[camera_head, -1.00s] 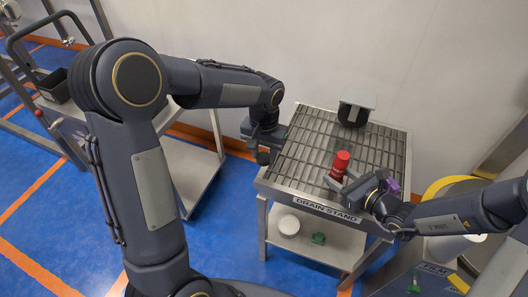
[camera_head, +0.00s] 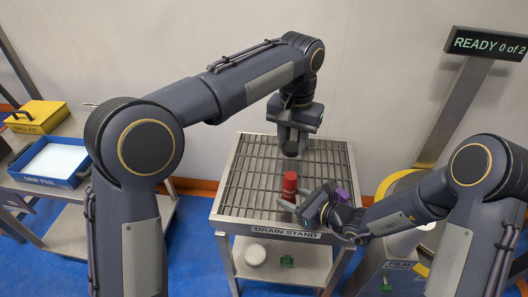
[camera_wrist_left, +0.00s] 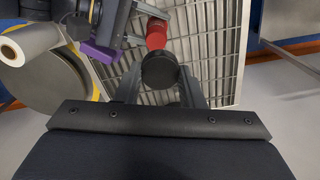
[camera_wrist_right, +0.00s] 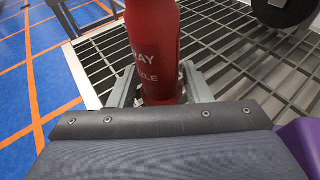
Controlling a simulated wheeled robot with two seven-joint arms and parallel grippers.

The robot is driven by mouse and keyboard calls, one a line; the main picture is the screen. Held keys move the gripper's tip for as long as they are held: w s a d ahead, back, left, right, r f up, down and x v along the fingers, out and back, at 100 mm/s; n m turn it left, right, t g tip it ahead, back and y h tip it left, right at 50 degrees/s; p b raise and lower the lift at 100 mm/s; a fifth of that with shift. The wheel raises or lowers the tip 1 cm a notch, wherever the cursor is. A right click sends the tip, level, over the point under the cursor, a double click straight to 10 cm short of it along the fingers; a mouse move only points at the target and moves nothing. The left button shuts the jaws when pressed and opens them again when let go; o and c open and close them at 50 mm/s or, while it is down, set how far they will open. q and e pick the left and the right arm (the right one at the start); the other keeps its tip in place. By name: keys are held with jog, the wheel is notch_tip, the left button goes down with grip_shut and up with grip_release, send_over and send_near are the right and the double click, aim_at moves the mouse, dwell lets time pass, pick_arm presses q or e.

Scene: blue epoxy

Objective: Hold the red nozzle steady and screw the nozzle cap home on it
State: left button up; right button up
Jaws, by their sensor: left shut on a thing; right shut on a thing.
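The red nozzle (camera_head: 289,187) stands upright at the front of the drain stand. My right gripper (camera_head: 297,204) is shut around its lower part, and in the right wrist view the nozzle (camera_wrist_right: 155,50) sits between the two fingers, its top cut off. My left gripper (camera_head: 292,143) hangs above the nozzle, pointing down. It is shut on the dark round nozzle cap (camera_wrist_left: 160,70). In the left wrist view the red nozzle (camera_wrist_left: 156,34) shows just beyond the cap. In the head view a gap shows between cap and nozzle.
The drain stand (camera_head: 262,229) has a barred top with free room around the nozzle. A dark rounded thing (camera_wrist_right: 282,8) is cut off in the right wrist view. A blue drip pan (camera_head: 40,181) and yellow kit box (camera_head: 38,116) are left. A display (camera_head: 487,43) reads "READY 0 of 2".

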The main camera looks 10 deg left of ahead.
pick_arm(q)
jog(key=shift+s+d+r, duration=0.1)
jog(key=shift+d+r, duration=0.2)
jog(key=shift+d, duration=0.05)
send_over(291, 175)
jog(key=shift+f, duration=2.85)
jog(key=shift+f, duration=1.45)
jog(key=o, duration=1)
jog(key=shift+r, duration=0.1)
jog(key=shift+r, duration=2.45)
